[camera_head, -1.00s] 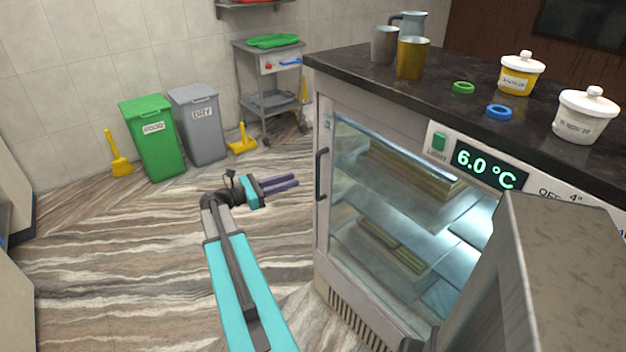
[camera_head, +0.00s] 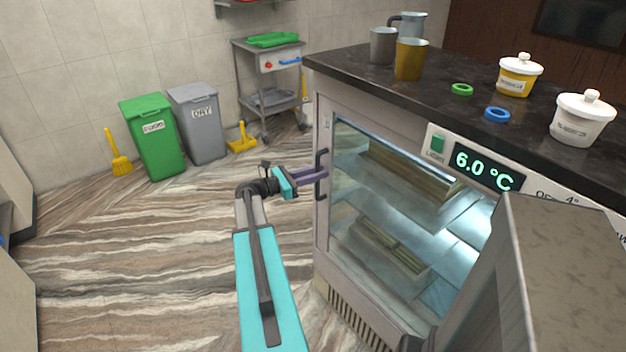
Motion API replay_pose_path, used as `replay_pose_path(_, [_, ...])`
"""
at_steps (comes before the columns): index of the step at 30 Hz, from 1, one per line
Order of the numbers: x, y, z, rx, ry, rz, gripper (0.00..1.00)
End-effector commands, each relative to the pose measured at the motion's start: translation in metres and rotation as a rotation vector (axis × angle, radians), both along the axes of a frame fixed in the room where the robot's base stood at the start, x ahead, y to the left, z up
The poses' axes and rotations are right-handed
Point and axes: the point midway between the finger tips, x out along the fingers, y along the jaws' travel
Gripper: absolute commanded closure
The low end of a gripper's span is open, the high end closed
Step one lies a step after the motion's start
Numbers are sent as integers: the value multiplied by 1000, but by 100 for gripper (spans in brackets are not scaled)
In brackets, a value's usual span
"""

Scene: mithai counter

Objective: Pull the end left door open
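The end left door (camera_head: 375,235) is a glass door in a grey frame on the chilled counter, and it looks closed. Its dark vertical handle (camera_head: 319,174) is on the left side of the frame. My gripper (camera_head: 326,174) has purple fingers that point right and reach the handle at about mid height. The fingertips overlap the handle in this view. I cannot tell whether they are closed on it or only around or beside it.
The dark countertop (camera_head: 440,88) carries cups, a jug, two lidded jars and two rings. A grey panel (camera_head: 570,280) stands close at the lower right. A green bin (camera_head: 153,140), a grey bin (camera_head: 198,125) and a trolley (camera_head: 270,60) stand at the wall.

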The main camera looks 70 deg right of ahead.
Motion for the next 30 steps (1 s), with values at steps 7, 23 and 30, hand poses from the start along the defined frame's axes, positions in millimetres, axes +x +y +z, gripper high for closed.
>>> replay_pose_path(7, [0, 0, 0, 0, 0, 0, 78])
replay_pose_path(23, [2, 6, 2, -3, 3, 8, 100])
replay_pose_path(30, [-2, 10, 3, -3, 3, 9, 100])
